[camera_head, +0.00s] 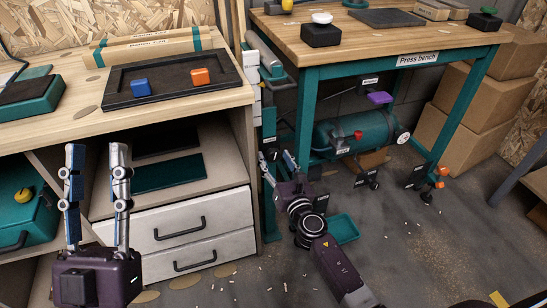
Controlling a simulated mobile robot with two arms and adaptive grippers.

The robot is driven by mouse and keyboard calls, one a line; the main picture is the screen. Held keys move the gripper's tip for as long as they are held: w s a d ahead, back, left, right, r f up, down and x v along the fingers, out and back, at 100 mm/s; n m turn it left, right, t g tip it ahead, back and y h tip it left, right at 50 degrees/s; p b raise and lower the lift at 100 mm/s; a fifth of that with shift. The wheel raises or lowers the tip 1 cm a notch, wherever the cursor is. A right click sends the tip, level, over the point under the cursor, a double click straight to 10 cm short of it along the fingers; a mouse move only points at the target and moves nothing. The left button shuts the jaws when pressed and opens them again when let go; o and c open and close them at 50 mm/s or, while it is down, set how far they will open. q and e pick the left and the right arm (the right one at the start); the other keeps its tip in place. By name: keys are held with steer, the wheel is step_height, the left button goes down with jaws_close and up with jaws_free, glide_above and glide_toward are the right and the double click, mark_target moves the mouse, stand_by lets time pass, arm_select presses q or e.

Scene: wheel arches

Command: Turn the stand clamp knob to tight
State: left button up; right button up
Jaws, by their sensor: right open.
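No label that I can read marks the stand clamp knob, so I cannot tell which part it is. Candidates near the press bench (314,60) are a purple handle (380,97) under its top, a red knob (358,134) by the teal tank, and orange knobs (441,171) low at the right leg. My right gripper (277,160) is open and empty, beside the bench's left leg and left of the tank. My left gripper (96,152) is open and empty, upright in front of the shelf under the left workbench.
The left workbench (50,135) carries a black tray (172,93) with a blue block and an orange block. White drawers (190,228) are below it. A teal tank (345,135) lies under the press bench. A small teal tray (342,228) is on the floor. Cardboard boxes (475,95) stand right.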

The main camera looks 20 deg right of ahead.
arm_select(q)
steer(key=shift+s+r+t, duration=0.3)
steer(key=shift+s+r, duration=0.05)
steer(key=shift+s, duration=0.05)
arm_select(e)
steer(key=shift+w, duration=0.75)
steer(key=c, duration=1.2)
